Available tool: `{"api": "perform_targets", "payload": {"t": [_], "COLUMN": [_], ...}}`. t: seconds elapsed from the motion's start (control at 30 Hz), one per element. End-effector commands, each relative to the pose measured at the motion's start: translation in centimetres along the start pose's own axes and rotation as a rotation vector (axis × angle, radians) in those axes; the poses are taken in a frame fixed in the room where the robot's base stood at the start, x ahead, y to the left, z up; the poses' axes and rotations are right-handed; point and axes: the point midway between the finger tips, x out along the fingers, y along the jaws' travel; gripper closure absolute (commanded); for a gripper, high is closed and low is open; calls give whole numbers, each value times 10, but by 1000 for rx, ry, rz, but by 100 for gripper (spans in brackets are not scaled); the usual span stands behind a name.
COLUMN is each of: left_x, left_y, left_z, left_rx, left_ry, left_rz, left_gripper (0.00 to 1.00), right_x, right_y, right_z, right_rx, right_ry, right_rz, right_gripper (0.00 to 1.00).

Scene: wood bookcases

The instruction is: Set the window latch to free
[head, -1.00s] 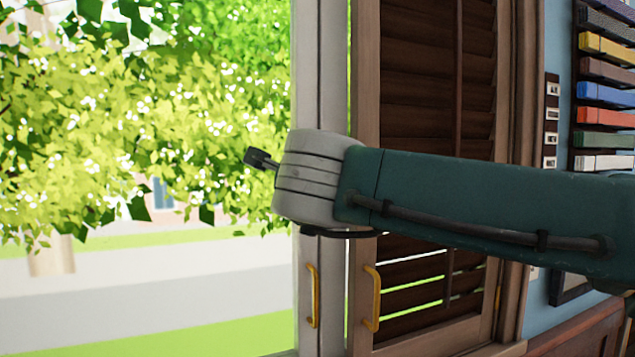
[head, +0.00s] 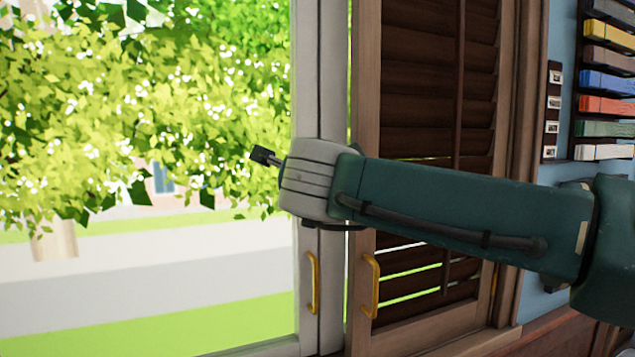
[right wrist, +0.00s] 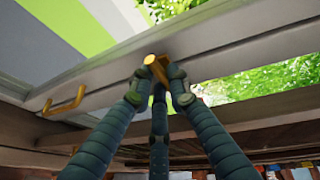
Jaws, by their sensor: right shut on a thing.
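The window latch (right wrist: 152,61) is a small gold piece on the pale window frame (right wrist: 225,43) in the right wrist view. My right gripper (right wrist: 158,78) is shut on it, with its jointed green fingers closing round it from both sides and below. Part of the latch shows above the fingertips; its exact setting is hard to tell. In the head view my right arm crosses in front of the pale window frame (head: 309,90), and its wrist hides the latch and the fingers. My left gripper is in neither view.
A gold handle (head: 313,283) is on the window frame below my wrist, and another (head: 371,287) is on the brown louvred shutter (head: 435,80). Colored shelf items (head: 607,82) hang at the right. Trees and lawn show through the glass at the left.

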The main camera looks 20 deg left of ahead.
Motion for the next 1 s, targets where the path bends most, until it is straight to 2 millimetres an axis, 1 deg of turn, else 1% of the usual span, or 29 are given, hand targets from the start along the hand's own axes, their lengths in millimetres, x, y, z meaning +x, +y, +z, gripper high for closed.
{"api": "perform_targets", "payload": {"t": [0.17, 0.37, 0.57, 0.8, 1.0], "left_x": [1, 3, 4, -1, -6], "left_y": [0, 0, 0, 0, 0], "left_z": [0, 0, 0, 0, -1], "left_rx": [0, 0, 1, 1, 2], "left_ry": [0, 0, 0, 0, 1], "left_rz": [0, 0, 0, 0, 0], "left_gripper": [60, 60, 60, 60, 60], "right_x": [0, -1, -1, -2, -2], "right_y": [-1, -5, -13, -24, -29], "right_z": [0, -1, -3, -6, -9], "right_rx": [14, 83, 212, 374, 477], "right_ry": [-3, -17, -44, -79, -102], "right_rz": [5, 33, 88, 154, 198], "right_gripper": [100, 100, 100, 100, 100]}}
